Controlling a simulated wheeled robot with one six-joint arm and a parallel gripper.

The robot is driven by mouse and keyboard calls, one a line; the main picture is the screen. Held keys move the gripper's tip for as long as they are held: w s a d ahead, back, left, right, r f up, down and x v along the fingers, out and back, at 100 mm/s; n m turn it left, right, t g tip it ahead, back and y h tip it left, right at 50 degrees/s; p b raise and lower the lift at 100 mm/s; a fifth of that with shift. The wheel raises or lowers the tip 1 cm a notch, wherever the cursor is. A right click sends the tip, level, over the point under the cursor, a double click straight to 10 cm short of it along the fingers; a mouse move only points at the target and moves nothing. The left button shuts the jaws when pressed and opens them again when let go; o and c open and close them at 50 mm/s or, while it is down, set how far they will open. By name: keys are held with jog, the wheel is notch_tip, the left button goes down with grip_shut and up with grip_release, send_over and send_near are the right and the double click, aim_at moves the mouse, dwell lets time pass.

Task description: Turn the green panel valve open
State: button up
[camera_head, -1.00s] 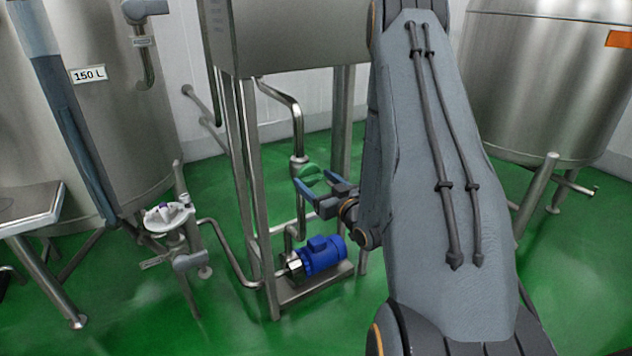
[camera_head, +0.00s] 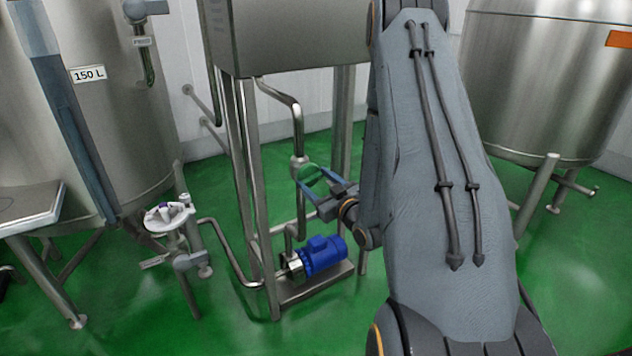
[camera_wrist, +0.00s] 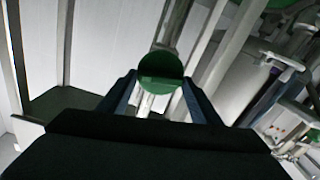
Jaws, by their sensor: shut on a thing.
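In the wrist view my gripper (camera_wrist: 158,95) has a finger at each side of the green disc. The exact contact of the fingertips is hard to see.
A blue pump motor (camera_head: 321,254) sits on a low steel base below the valve. Steel legs and a steel cabinet (camera_head: 300,35) frame it. A tank marked 150 L (camera_head: 120,120) stands left, another tank (camera_head: 545,90) right.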

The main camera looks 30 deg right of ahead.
jog(key=n, duration=0.4)
jog(key=shift+a, duration=0.1)
jog(key=n+b, duration=0.1)
jog(key=n, duration=0.3)
jog(key=shift+f, duration=0.15)
jog(key=n+b, duration=0.1)
jog(key=n, duration=0.3)
jog(key=shift+a+f+n, duration=0.1)
jog(key=shift+n, duration=0.2)
jog(key=shift+n+b, duration=0.5)
jog(key=shift+n, duration=0.9)
jog(key=o, duration=0.9)
jog(key=shift+s, duration=0.15)
jog(key=s, duration=0.7)
jog(key=shift+s, duration=0.25)
